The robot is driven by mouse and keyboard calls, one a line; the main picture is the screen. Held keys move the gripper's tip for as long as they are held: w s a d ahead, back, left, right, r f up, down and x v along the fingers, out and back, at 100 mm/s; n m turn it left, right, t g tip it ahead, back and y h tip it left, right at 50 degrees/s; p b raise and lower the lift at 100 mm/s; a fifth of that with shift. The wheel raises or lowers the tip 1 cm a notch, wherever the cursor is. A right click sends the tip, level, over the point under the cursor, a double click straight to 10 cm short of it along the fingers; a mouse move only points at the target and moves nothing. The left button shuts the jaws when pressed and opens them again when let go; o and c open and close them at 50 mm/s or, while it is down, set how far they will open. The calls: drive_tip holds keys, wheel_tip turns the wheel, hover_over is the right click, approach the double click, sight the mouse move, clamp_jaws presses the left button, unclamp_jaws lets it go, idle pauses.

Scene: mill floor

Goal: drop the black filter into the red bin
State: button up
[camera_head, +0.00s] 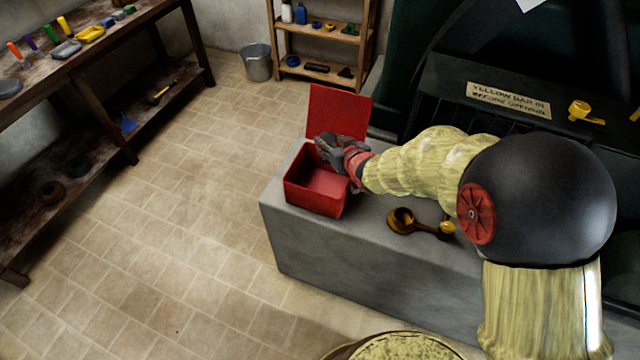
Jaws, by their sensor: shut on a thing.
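The red bin (310,199) stands on the left end of a grey stone block, with its red lid (340,109) raised at the back. My gripper (327,150) is over the back right part of the bin's opening, reaching in from the right. It is shut on a dark thing at its tip, which I take to be the black filter. The filter's outline is hard to tell from the dark fingers, and my gripper partly hides it. The part of the bin's red inside that shows looks empty.
The grey block (350,262) also bears a brass scoop-like thing (403,221) right of the bin. Dark machinery with a sign (508,100) stands behind. A shelf (318,34) and a bucket (257,62) are at the back. The tiled floor at left is clear.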

drive_tip(key=shift+f+b, duration=0.95)
drive_tip(key=shift+f, duration=0.75)
drive_tip(key=o, duration=1.2)
drive_tip(key=shift+o, duration=0.5)
drive_tip(key=shift+s+r, duration=0.1)
drive_tip(key=shift+s, duration=0.05)
drive_tip(key=v, duration=1.1)
drive_tip(key=shift+s+d, duration=0.2)
drive_tip(key=shift+s, duration=0.1)
drive_tip(key=shift+r, duration=0.15)
